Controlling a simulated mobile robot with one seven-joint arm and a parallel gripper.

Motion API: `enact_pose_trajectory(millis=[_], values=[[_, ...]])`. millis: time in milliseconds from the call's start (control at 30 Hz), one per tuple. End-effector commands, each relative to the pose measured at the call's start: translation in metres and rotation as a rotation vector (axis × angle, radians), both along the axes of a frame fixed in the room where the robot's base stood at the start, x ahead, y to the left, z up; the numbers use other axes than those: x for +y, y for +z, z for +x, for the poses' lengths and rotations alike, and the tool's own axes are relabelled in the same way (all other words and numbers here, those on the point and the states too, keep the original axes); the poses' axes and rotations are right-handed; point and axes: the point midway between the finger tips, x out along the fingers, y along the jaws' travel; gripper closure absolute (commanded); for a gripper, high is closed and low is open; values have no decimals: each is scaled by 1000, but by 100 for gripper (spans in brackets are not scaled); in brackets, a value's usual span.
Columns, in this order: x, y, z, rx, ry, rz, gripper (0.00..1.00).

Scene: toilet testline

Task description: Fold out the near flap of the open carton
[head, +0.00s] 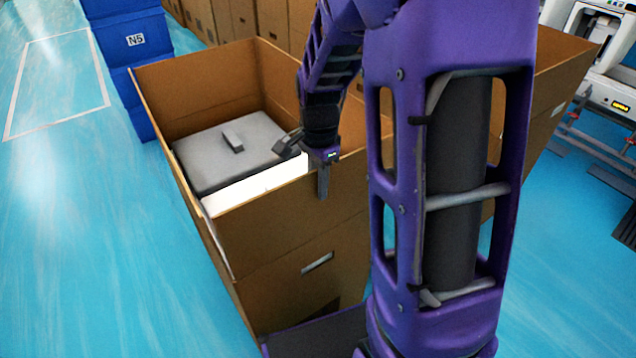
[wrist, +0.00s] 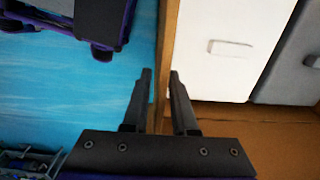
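The open carton (head: 285,290) is brown cardboard and stands in front of me. Its near flap (head: 270,225) stands upright above a crease in the near wall. My gripper (head: 322,185) points down at the flap's top edge, right of its middle; one finger shows outside the flap. In the wrist view, the two fingers of my gripper (wrist: 160,73) are apart, with the flap's thin edge (wrist: 166,60) running between them. Contact with either finger cannot be told. Part of the flap's right end is hidden behind my arm.
Inside the carton lie a grey block (head: 225,155) with a raised handle and a white panel (head: 255,188). Blue crates (head: 135,42) stand at the back left. More cartons (head: 205,20) stand behind, and another carton (head: 555,85) is at right. The blue floor at left is clear.

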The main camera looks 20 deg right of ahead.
Motion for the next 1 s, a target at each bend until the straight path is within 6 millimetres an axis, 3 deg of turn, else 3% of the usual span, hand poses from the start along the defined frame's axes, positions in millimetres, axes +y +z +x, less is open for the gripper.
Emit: enact_pose_trajectory(millis=[33,133,1000], values=[[0,0,0,0,0,0,85],[0,0,0,0,0,0,100],[0,1,0,-1,0,0,100]])
